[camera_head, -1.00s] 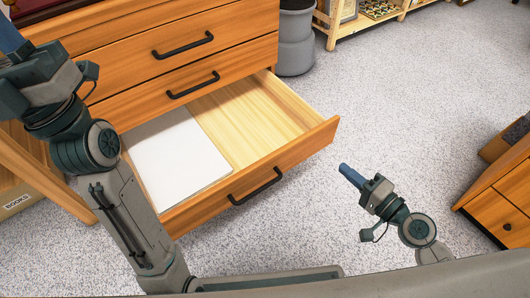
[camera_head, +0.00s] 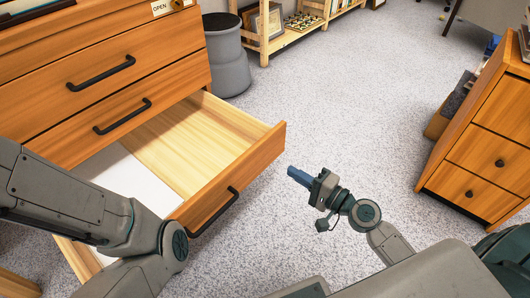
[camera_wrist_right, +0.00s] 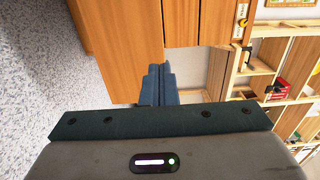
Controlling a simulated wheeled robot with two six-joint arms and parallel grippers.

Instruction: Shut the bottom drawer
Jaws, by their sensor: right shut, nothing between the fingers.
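The bottom drawer (camera_head: 239,173) of the wooden dresser is pulled well out in the head view. It has an orange wood front, a black bar handle (camera_head: 214,212) and a pale inside with a flat white item (camera_head: 118,167) in it. My right gripper (camera_head: 299,176) is shut and empty, just to the right of the drawer front's right end, with a small gap to it in the picture. In the right wrist view its blue fingers (camera_wrist_right: 158,85) are together, with orange wood panels beyond them. My left arm covers part of the drawer's left side; its gripper is out of frame.
The drawers above (camera_head: 120,102) are closed. A grey round bin (camera_head: 227,60) stands behind the open drawer, near a low wooden shelf (camera_head: 295,37). Another wooden cabinet (camera_head: 483,140) stands at the right. Carpet (camera_head: 350,110) between them is clear.

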